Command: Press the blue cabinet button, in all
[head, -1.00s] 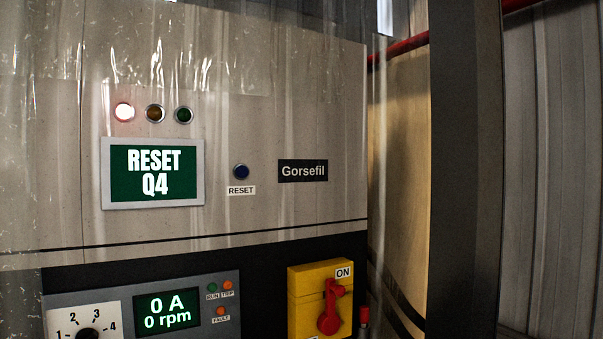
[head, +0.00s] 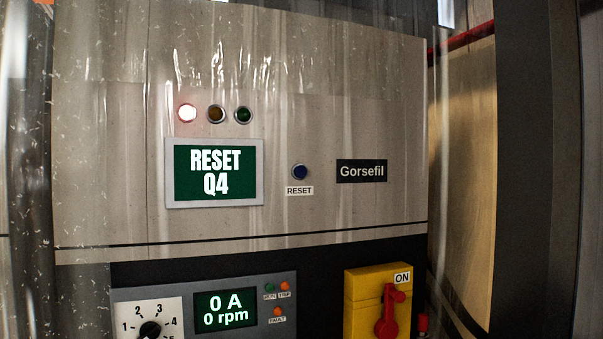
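The blue button (head: 300,172) sits on the grey cabinet front (head: 320,218), right of the display and above a white RESET label (head: 299,190). The green display (head: 214,173) reads "RESET Q4". Above it, the red-white lamp (head: 187,113) is lit, while the amber lamp (head: 216,114) and green lamp (head: 243,115) are dark. My gripper is not in view, and nothing touches the button.
A clear plastic strip curtain with glare appears to hang before the cabinet. Below are a drive panel (head: 285,308) reading "0 A, 0 rpm", a numbered dial (head: 150,330) and a yellow switch box (head: 360,296) with a red handle marked ON. A dark post (head: 535,170) stands at right.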

